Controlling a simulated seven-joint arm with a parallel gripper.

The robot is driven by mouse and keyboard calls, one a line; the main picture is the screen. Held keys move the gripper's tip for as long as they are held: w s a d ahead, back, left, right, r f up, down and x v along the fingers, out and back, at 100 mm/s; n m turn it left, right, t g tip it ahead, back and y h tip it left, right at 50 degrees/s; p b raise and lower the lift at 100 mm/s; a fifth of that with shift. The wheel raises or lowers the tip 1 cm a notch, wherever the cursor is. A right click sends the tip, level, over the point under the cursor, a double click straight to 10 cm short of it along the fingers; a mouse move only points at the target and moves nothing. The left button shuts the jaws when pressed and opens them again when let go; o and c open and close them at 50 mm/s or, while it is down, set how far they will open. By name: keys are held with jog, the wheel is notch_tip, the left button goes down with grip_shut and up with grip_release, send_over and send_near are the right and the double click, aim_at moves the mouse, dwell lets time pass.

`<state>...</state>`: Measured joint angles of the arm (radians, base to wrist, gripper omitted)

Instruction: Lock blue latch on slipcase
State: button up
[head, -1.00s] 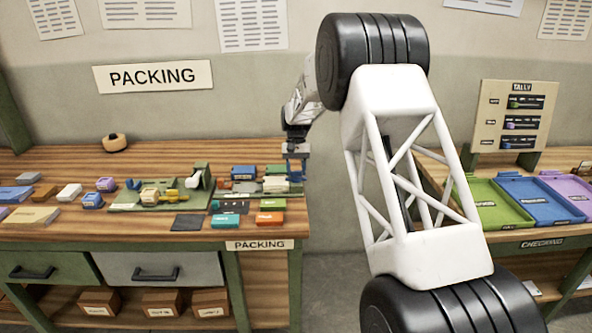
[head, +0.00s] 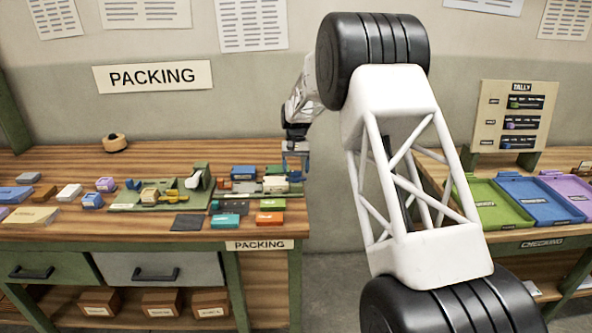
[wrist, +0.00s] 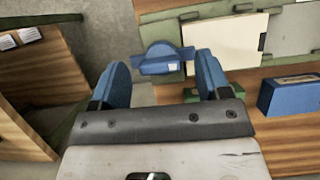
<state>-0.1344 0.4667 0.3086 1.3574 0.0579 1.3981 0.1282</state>
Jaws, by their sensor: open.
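The blue latch (wrist: 160,58) shows in the wrist view as a rounded blue knob with a small white mark, at the left edge of the green fixture. The cream slipcase (wrist: 226,42) lies in the fixture to its right. In the head view the pale slipcase (head: 276,184) is near the bench's right end; the latch is too small to tell there. My gripper (wrist: 162,62) is open, with one blue finger on each side of the latch and a gap to both. In the head view my gripper (head: 296,160) is above the bench's right edge.
A blue box (wrist: 290,94) lies on the wood right of my gripper in the wrist view. Green and orange boxes (head: 270,218) lie in front of the fixture. A second bench with trays (head: 540,205) stands right.

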jog(key=v, duration=0.7)
jog(key=shift+r, duration=0.1)
jog(key=shift+s+r, duration=0.1)
jog(key=s+d+r+t, duration=0.1)
jog(key=s+d+r, duration=0.3)
jog(key=s, duration=0.6)
jog(key=s+d+r+t, duration=0.1)
jog(key=s+d+r, duration=0.1)
jog(key=s+r, duration=0.65)
jog(key=s+d+r+t, duration=0.2)
jog(key=s+d+r, duration=0.1)
jog(key=s, duration=0.8)
jog(key=s+d+f+t, duration=0.1)
jog(key=s+f, duration=0.1)
jog(key=s, duration=0.9)
jog(key=s+d+f+t, duration=0.1)
jog(key=s+d+f, duration=0.1)
jog(key=s, duration=0.9)
jog(key=s+d+f+t, duration=0.1)
jog(key=s+f, duration=0.1)
jog(key=s, duration=0.9)
jog(key=shift+s+d, duration=0.3)
